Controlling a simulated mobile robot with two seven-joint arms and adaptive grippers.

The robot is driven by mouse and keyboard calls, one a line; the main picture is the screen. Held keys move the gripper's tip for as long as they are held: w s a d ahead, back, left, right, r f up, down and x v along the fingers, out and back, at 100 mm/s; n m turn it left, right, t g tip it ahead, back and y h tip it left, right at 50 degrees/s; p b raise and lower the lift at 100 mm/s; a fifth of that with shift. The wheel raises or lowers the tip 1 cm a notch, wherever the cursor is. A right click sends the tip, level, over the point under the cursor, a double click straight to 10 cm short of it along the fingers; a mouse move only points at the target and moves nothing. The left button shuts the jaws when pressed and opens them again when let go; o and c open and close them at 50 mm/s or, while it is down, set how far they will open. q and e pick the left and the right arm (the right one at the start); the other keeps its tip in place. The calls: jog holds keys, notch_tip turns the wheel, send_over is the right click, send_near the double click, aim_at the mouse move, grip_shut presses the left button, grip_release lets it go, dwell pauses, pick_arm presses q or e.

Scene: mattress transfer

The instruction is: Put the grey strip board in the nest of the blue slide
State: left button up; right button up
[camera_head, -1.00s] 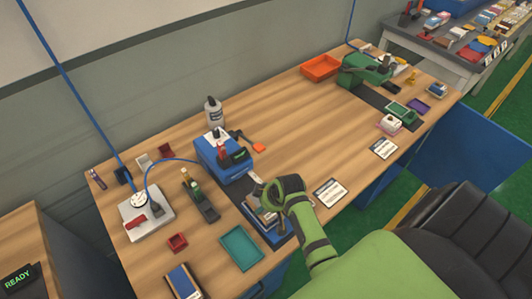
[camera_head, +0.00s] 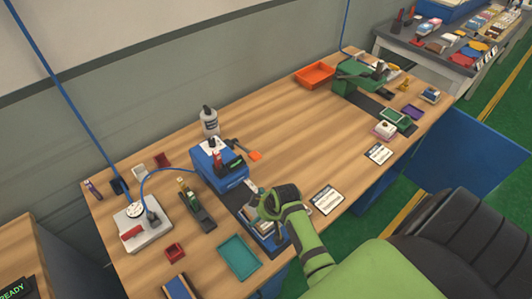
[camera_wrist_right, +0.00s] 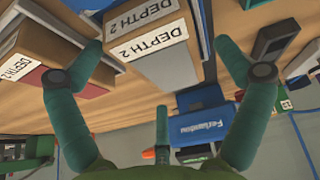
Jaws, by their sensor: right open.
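The blue slide unit (camera_head: 216,160) stands on the wooden bench, with a dark track running from it toward the front edge. My right gripper (camera_head: 259,203) is over this track, in front of the blue body. In the right wrist view my right gripper (camera_wrist_right: 158,52) has its fingers spread wide with nothing between them. Beyond the fingers are blocks (camera_wrist_right: 166,66) labelled DEPTH 2, and the blue body (camera_wrist_right: 207,127) shows lower down. My forearm and hand hide part of the track and its nest. I cannot single out the grey strip board. My left gripper is out of view.
A teal tray (camera_head: 239,257) lies left of my right arm, a white card (camera_head: 326,199) right of it. A white bottle (camera_head: 209,121) stands behind the blue unit. A green unit (camera_head: 357,78) and an orange tray (camera_head: 315,74) are at the far end. The bench middle is clear.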

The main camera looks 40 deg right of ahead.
jog(key=b+v, duration=0.1)
jog(key=v, duration=1.1)
jog(key=shift+b, duration=0.3)
